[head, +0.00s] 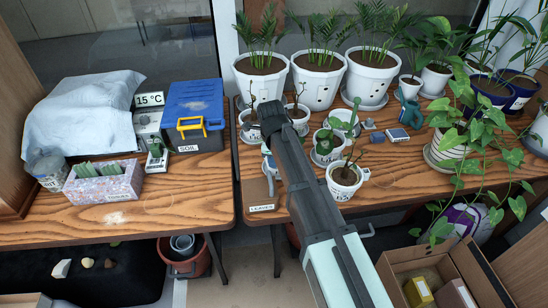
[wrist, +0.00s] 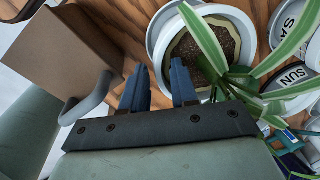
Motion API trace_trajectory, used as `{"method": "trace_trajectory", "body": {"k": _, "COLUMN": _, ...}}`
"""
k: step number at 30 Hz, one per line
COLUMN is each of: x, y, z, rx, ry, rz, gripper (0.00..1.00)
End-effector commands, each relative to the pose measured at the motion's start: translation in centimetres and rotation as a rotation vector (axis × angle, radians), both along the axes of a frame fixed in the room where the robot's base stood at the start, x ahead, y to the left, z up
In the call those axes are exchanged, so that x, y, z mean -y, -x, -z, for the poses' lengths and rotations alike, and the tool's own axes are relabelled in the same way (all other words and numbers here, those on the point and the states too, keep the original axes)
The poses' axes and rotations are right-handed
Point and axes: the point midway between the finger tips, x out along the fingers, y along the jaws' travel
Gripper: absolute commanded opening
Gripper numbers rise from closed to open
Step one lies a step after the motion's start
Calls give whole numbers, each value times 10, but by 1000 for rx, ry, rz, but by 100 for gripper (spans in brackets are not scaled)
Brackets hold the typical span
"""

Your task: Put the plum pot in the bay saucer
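Several small white pots stand in the middle of the right table; I cannot tell which is the plum pot or which saucer is the bay one. In the head view they include a front pot with a dark plant (head: 344,182) and a cactus pot (head: 326,148). My gripper (head: 272,112) is over the left end of this group, hiding part of it. In the wrist view my gripper (wrist: 159,80) has its two fingers apart with nothing clearly between them. A white pot with brown soil (wrist: 212,50) is beside the right finger, within a pale saucer rim (wrist: 160,28).
Large white palm pots (head: 318,82) line the back of the right table. A trailing plant (head: 470,140) fills its right side. A teal watering can (head: 407,108) stands mid-table. A blue toolbox marked SOIL (head: 196,105) is on the left table. Long green leaves (wrist: 210,40) cross the wrist view.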

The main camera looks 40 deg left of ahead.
Motion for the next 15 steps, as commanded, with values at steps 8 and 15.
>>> {"method": "trace_trajectory", "body": {"k": 8, "x": 1, "y": 4, "z": -26, "rx": 1, "ry": -2, "rz": 0, "gripper": 28}}
{"method": "trace_trajectory", "body": {"k": 15, "x": 4, "y": 10, "z": -66, "rx": 2, "ry": -3, "rz": -1, "gripper": 28}}
